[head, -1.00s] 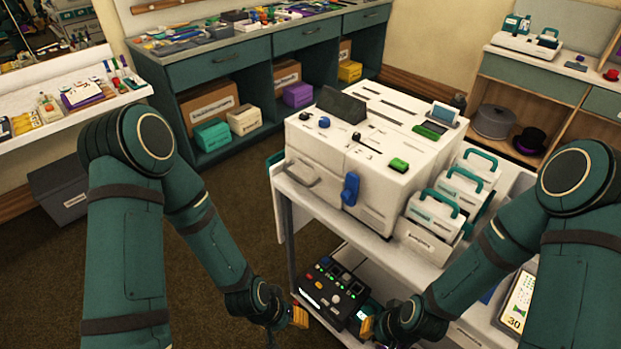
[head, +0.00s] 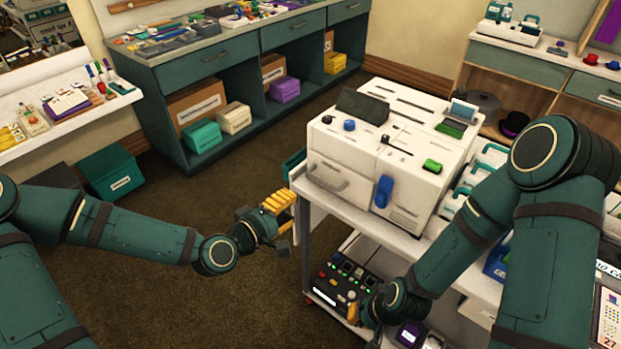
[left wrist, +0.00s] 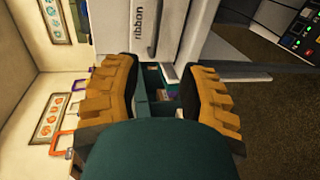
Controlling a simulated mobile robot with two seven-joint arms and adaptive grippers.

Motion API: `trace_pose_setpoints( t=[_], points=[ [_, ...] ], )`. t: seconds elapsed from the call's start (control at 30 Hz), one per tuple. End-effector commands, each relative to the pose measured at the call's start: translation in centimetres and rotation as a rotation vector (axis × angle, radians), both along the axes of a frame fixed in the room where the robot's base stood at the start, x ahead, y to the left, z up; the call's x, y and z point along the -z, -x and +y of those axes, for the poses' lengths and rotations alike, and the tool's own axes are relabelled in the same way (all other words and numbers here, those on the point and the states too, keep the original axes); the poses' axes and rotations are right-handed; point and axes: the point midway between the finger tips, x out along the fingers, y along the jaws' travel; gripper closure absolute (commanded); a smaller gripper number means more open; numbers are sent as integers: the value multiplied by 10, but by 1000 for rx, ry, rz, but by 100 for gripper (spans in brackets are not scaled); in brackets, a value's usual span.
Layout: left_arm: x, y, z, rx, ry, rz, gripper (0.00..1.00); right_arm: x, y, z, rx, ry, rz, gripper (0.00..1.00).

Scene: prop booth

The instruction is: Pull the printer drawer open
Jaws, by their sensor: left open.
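The white printer (head: 390,130) stands on a white cart. Its drawer front (head: 325,170), with a curved grey handle (head: 328,178), looks flush with the printer's face in the head view. My left gripper (head: 281,203) is open and empty, left of the drawer and lower in the picture, apart from the handle. In the left wrist view its orange fingers (left wrist: 168,92) are spread, with a pale panel labelled "ribbon" (left wrist: 137,30) beyond them. My right gripper (head: 354,312) is low by the cart's lower shelf; its jaw opening is unclear.
A black control box (head: 345,282) with lit buttons sits on the lower shelf, close to my right gripper. The cart's top edge (head: 365,220) runs below the printer. A teal bin (head: 293,165) is at the cart's left side.

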Motion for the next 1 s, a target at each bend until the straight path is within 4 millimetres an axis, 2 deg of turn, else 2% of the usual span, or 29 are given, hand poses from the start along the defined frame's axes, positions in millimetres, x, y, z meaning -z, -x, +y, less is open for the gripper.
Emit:
trace_pose_setpoints(
  t=[0.1, 0.23, 0.7, 1.0],
  points=[
    [-5, -5, 0, -8, 17, -11, 59, 1, 0, 0, 1, 1, 0, 100],
    [-1, -16, -9, -7, 17, -11, 59, 4, 0, -1, 1, 1, 0, 100],
    [18, -85, -60, -5, 14, -9, 59, 16, -3, -1, 3, 2, -6, 100],
    [24, -109, -77, -6, 14, -9, 59, 19, -4, -1, 2, 2, -9, 100]
  ],
)
